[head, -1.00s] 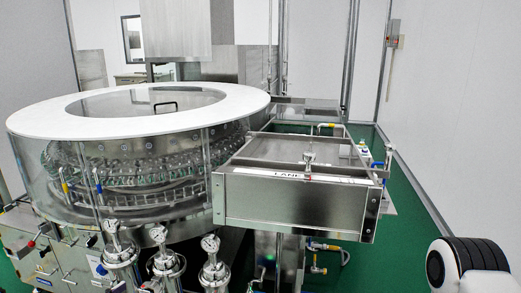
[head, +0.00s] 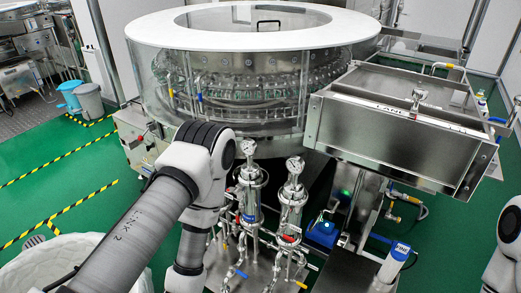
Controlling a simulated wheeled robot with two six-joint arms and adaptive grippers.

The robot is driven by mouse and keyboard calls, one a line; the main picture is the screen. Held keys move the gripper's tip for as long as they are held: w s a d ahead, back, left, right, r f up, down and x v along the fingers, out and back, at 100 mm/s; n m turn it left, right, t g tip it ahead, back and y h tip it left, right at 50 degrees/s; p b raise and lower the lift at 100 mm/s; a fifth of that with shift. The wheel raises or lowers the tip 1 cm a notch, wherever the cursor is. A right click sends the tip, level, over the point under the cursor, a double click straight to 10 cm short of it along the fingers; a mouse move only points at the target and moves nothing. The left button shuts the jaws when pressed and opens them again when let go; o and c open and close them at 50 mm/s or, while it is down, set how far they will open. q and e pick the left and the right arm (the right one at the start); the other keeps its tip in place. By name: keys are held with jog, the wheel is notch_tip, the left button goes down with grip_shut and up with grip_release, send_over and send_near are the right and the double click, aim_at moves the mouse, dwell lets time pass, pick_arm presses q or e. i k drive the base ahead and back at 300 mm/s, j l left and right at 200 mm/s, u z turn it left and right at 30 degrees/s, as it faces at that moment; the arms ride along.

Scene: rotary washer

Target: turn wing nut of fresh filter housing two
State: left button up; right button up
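Two upright steel filter housings with round gauges on top stand in front of the rotary washer, a left one (head: 249,190) and a right one (head: 291,205). My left arm crosses in front of the area beside the left housing and hides what is behind it. I cannot tell which housing is number two, and the wing nuts are too small to make out. My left arm bends at the elbow and runs down out of the picture, so its gripper is not seen. Only a piece of my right arm shows at the right edge, without its gripper.
The round washer with a white rim (head: 150,27) and clear wall stands behind the housings. A steel conveyor box (head: 395,135) juts out at right. Pipes with coloured valve handles surround the housings. A white-lined container (head: 60,252) stands at lower left. Green floor at left is open.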

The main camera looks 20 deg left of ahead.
aim_at(237, 191)
jog(key=u, duration=0.9)
jog(key=j+z, duration=0.8)
jog(key=j, duration=0.2)
jog(key=k+j+z, duration=0.15)
jog(key=j+z, duration=0.25)
jog(key=j, duration=0.1)
